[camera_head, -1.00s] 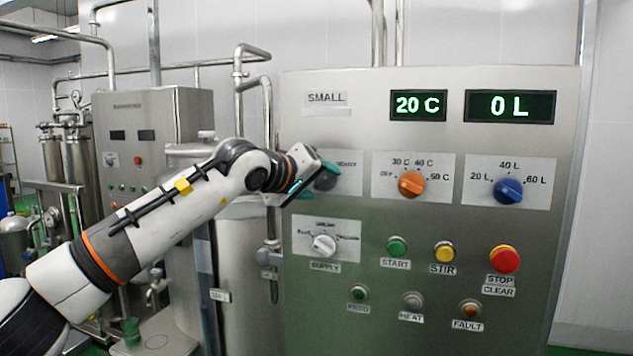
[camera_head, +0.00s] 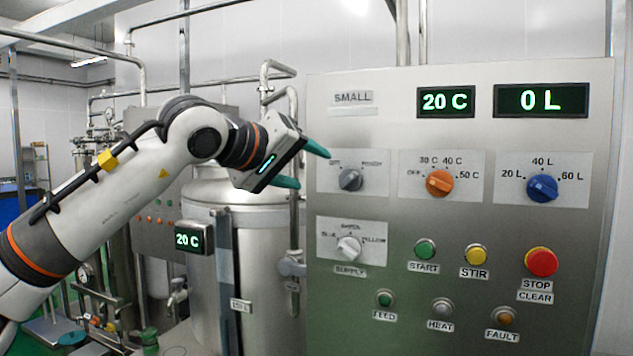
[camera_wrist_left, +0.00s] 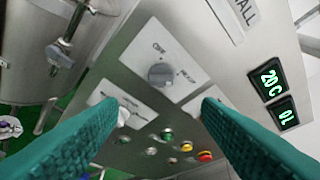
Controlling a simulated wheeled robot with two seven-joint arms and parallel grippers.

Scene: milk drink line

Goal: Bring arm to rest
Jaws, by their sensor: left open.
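My left gripper (camera_head: 303,166) is open and empty, with teal fingers, in front of the left part of the steel control panel (camera_head: 450,230). It is apart from the grey power knob (camera_head: 350,180), which sits just right of the fingertips in the head view. In the left wrist view the grey knob (camera_wrist_left: 161,75) shows between the two spread teal fingers, some way off. My right gripper is not in view.
The panel has an orange knob (camera_head: 439,183), a blue knob (camera_head: 542,188), a white supply knob (camera_head: 349,248) and several buttons. Displays read 20 C (camera_head: 445,102) and 0 L (camera_head: 541,100). A steel tank (camera_head: 262,260) and pipes stand behind my left arm.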

